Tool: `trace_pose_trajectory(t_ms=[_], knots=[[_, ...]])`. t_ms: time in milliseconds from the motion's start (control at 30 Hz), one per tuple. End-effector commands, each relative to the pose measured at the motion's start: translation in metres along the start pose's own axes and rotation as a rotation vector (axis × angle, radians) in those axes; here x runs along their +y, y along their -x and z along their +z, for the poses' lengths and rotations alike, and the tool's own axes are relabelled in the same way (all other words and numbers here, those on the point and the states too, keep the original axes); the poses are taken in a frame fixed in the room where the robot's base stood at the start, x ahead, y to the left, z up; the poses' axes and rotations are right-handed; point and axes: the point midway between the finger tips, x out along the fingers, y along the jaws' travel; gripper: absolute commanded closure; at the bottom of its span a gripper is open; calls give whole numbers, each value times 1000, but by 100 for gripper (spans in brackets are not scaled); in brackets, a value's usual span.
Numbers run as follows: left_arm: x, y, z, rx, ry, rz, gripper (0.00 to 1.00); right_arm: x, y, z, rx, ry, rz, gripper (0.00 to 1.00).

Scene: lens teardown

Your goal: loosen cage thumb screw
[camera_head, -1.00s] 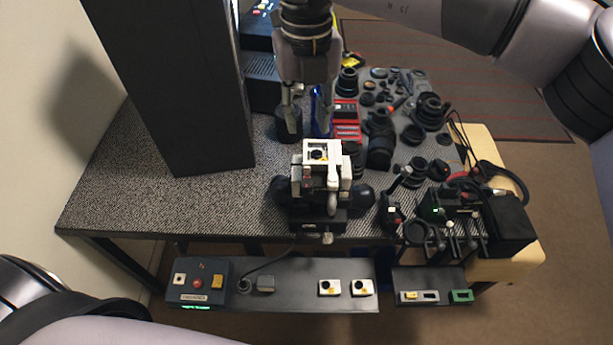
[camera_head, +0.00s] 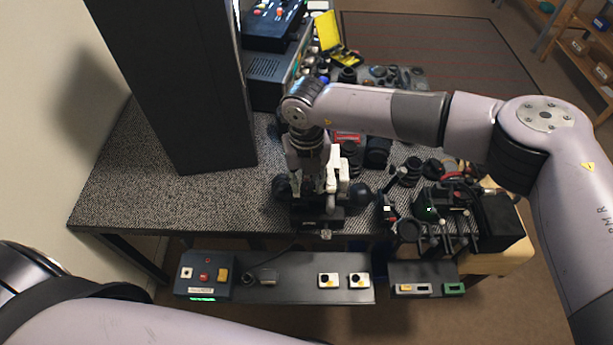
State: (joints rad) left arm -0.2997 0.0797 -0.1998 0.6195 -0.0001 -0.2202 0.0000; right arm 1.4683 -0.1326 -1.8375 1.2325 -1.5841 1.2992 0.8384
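The white and grey cage device (camera_head: 341,172) stands on a dark base (camera_head: 318,222) near the front edge of the table, with a round black part on either side. My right gripper (camera_head: 312,186) points down at the left part of the device and covers much of it. The fingers are small and merge with the device, so I cannot tell their opening or any contact. I cannot pick out the thumb screw. A small silver knob (camera_head: 326,233) shows at the front of the base. My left arm crosses the bottom left corner; its gripper is out of view.
A tall dark column (camera_head: 185,90) stands on the table (camera_head: 125,190) at left. Lenses and tools crowd the right side, beside a black box (camera_head: 500,220). A control panel (camera_head: 205,275) with buttons sits below the front edge. The table's left part is clear.

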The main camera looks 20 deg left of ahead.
Motion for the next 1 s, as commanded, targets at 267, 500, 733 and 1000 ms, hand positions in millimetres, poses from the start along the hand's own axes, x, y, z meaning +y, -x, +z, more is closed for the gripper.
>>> trace_pose_trajectory(t_ms=[267,500,733,1000], knots=[[0,1,0,0,0,0,100,0,-4,0,-1,1,0,69],[0,1,0,0,0,0,100,0,-4,0,-1,0,0,81],[0,1,0,0,0,0,100,0,-4,0,-1,0,0,96],[0,0,0,0,-1,0,100,0,-4,0,-1,4,0,100]])
